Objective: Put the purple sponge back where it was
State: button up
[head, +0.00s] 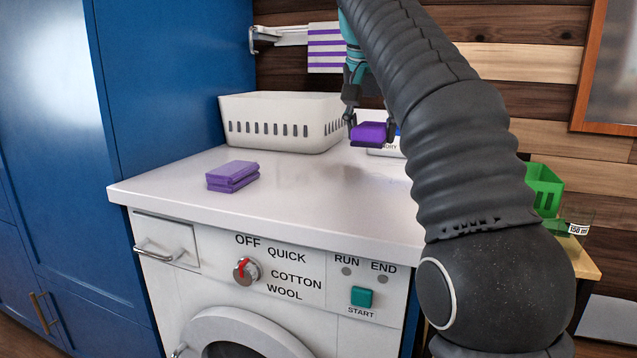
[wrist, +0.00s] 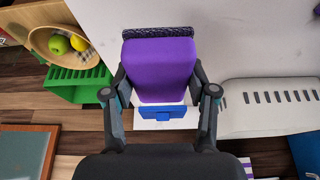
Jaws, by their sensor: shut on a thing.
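A purple sponge with a dark scouring side (head: 369,132) is held between the two fingers of my gripper (head: 371,128), over the back right of the white washer top (head: 310,190). In the wrist view the held sponge (wrist: 160,70) fills the space between the fingers of my gripper (wrist: 158,92). A purple edge shows at the top right corner of the wrist view.
A white slotted basket (head: 283,122) stands at the back left. A white labelled box (head: 385,150), partly hidden, is behind the held sponge. A green basket (head: 543,188) is on the right. A striped towel (head: 325,48) hangs behind. The washer top's middle is clear.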

send_over(321, 194)
jog(key=f, duration=0.3)
jog(key=s+f, duration=0.1)
jog(key=f, duration=0.1)
jog(key=shift+a+f, duration=0.2)
jog(key=shift+f, duration=0.05)
jog(key=shift+f+b, duration=0.7)
jog(key=shift+f, duration=1.35)
jog(key=shift+f, duration=0.15)
jog(key=o, duration=1)
jog(key=p+v, duration=0.1)
jog(key=v, duration=1.1)
jog(key=shift+w, duration=0.15)
